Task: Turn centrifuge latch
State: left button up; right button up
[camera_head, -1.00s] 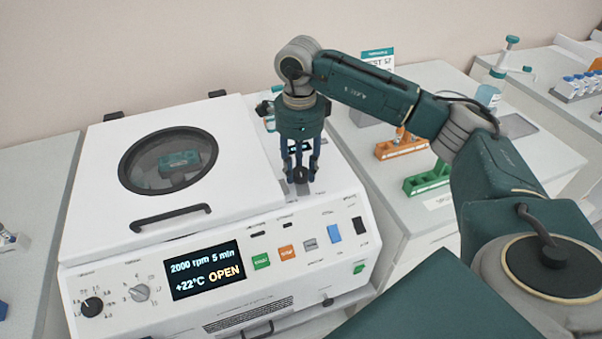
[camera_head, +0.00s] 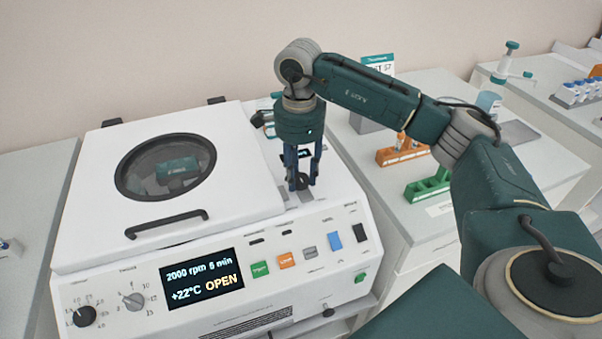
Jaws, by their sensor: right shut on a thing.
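The white centrifuge (camera_head: 115,276) stands at the left with its lid (camera_head: 88,212) down. A dark handle (camera_head: 166,223) is on the lid's front, and the display (camera_head: 201,281) reads OPEN. A small dark latch knob (camera_head: 301,181) sits on the top deck to the right of the lid. My right gripper (camera_head: 302,180) points straight down and is shut on the latch knob. Its fingers hide part of the knob. My left gripper is not in view.
An orange rack (camera_head: 402,153) and a green rack (camera_head: 428,187) stand on the bench to the right. A bottle (camera_head: 488,102) and a rack of vials (camera_head: 572,90) are farther right. My right arm crosses above the bench.

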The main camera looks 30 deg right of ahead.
aim_at(296, 178)
jog(key=o, duration=1.2)
jog(key=shift+w+a+r, duration=0.15)
jog(key=shift+w+a, duration=0.05)
jog(key=shift+a, duration=0.1)
jog(key=shift+c, duration=0.2)
jog(key=shift+a, duration=0.1)
jog(key=shift+r, duration=0.4)
notch_tip(296, 178, up, 11)
